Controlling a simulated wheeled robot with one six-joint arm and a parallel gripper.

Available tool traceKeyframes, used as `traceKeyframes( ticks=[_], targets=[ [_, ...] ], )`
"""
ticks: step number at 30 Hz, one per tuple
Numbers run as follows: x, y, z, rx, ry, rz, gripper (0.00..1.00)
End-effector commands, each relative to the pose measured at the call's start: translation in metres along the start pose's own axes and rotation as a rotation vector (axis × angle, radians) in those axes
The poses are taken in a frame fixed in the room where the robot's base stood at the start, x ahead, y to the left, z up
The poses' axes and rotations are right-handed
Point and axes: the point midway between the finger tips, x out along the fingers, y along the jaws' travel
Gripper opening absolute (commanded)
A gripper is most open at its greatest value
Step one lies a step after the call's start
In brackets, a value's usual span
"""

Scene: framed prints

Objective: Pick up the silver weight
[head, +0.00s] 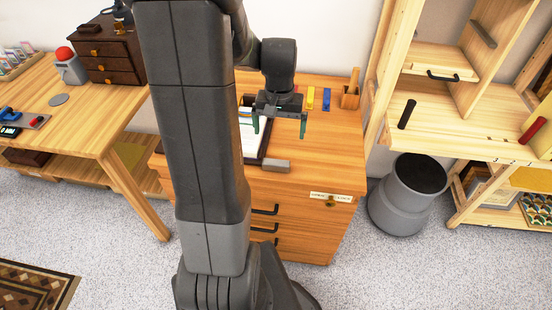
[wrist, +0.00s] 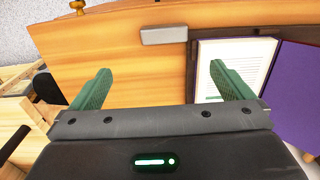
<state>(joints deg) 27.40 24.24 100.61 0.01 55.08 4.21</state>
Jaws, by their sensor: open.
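A small silver-grey block, which looks like the silver weight (head: 275,164), lies on the wooden drawer cabinet's top (head: 330,140) at its front edge. In the wrist view the weight (wrist: 164,36) is at the top middle, touching or very close to the corner of a dark tray. My gripper (head: 279,126) is open and empty above the cabinet top, behind the weight in the head view. In the wrist view its green fingers (wrist: 160,72) are spread apart, with the weight beyond their tips and bare wood between them.
A dark-edged tray with white paper (wrist: 230,60) lies beside the weight, with a purple item (wrist: 295,80) next to it. A yellow piece (head: 310,98), a blue piece (head: 327,99) and a wooden holder (head: 350,98) stand at the cabinet's back. The cabinet top's right side is clear.

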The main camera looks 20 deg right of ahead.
Motion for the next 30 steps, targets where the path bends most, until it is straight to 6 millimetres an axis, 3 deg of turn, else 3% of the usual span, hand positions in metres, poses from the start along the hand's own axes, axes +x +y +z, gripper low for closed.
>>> traceKeyframes(
  ticks=[9,17,24,30],
  targets=[
    [0.061,-0.001,0.002,-0.001,-0.005,0.000,1.00],
    [0.080,-0.002,0.002,-0.002,-0.003,0.000,1.00],
    [0.114,-0.008,0.004,-0.002,-0.005,0.001,1.00],
    [0.126,-0.008,0.003,-0.002,-0.001,0.000,1.00]
  ],
)
